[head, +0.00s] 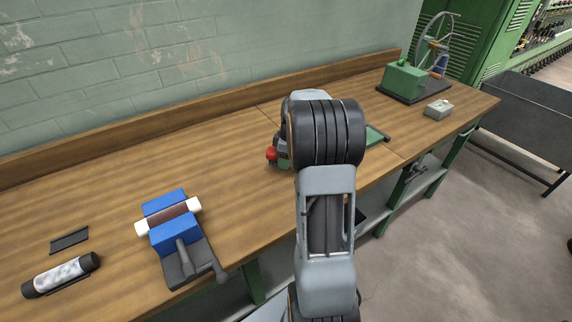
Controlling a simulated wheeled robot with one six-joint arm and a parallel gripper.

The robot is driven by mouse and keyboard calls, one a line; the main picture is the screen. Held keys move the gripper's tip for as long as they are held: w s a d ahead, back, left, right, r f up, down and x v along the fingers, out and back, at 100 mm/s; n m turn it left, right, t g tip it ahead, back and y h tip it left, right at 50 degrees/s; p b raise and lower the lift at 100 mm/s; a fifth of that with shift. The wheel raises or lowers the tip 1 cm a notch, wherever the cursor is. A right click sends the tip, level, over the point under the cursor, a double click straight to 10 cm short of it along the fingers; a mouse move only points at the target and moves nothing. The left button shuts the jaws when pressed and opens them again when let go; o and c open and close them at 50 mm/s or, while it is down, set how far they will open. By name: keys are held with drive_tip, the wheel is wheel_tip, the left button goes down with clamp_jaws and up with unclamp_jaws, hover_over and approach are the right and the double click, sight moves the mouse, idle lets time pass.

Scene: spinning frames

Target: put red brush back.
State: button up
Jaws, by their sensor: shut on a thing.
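My arm rises through the middle of the head view, and its thick dark joint hides what lies behind it. My gripper is hidden behind this arm, so I cannot see its fingers or what is between them. A small red piece (271,153) shows just left of the arm, beside a dark green-grey part (283,150). I cannot tell whether this red piece belongs to the red brush or to a device on the bench. No whole red brush is visible.
The wooden bench (120,190) has a blue vise (175,238) clamping a brown roller with white ends. A black-ended roller (62,275) and a dark flat plate (69,241) lie left. A green wheeled machine (405,78) and grey box (438,109) stand far right.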

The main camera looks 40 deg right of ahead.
sight(286, 171)
drive_tip(key=shift+w+d+f, duration=0.1)
drive_tip(key=shift+d+f, duration=0.05)
drive_tip(key=shift+f, duration=1.65)
drive_tip(key=shift+f, duration=0.1)
drive_tip(key=o, duration=0.9)
